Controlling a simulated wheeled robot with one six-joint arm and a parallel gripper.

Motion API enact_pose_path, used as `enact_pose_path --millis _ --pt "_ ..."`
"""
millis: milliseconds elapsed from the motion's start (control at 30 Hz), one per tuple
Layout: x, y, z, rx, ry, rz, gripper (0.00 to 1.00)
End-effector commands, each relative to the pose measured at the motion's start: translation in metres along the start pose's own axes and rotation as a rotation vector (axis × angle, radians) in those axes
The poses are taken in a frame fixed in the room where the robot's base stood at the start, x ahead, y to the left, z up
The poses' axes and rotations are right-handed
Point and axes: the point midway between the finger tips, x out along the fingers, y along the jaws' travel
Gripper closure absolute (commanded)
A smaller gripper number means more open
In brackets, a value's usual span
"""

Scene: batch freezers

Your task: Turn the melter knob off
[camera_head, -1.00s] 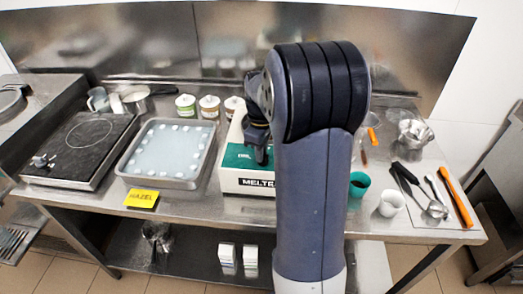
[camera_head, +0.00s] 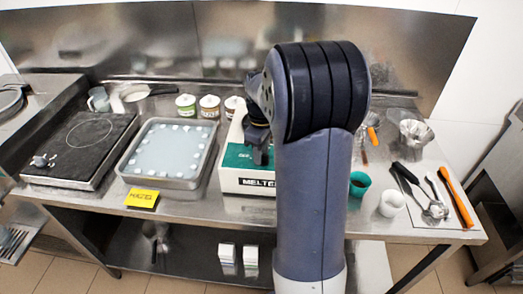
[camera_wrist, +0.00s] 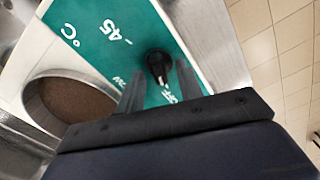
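The melter (camera_head: 235,182) is a white box with a green top panel, in the middle of the steel table in the head view. My arm hides its right part. The black melter knob (camera_wrist: 158,66) stands on this panel. My gripper (camera_wrist: 160,82) is open, with one finger on each side of the knob. I cannot tell whether the fingers touch it. In the head view my gripper (camera_head: 258,150) is over the melter, partly behind my arm.
A round well (camera_wrist: 65,100) with brown contents lies left of the knob.

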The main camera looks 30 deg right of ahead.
Motion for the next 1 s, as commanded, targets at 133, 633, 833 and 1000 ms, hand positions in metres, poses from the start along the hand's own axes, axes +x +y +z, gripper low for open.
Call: enact_pose_path --millis 133,633,833,1000 --pt "-0.009 0.001 0.0 0.0 0.001 0.002 0.65" --pt "-0.097 0.001 -0.001 0.0 0.002 0.003 0.65" --pt "-0.108 0.0 0.0 0.0 0.0 0.0 0.65" --pt "-0.108 0.0 0.0 0.0 0.0 0.0 0.65"
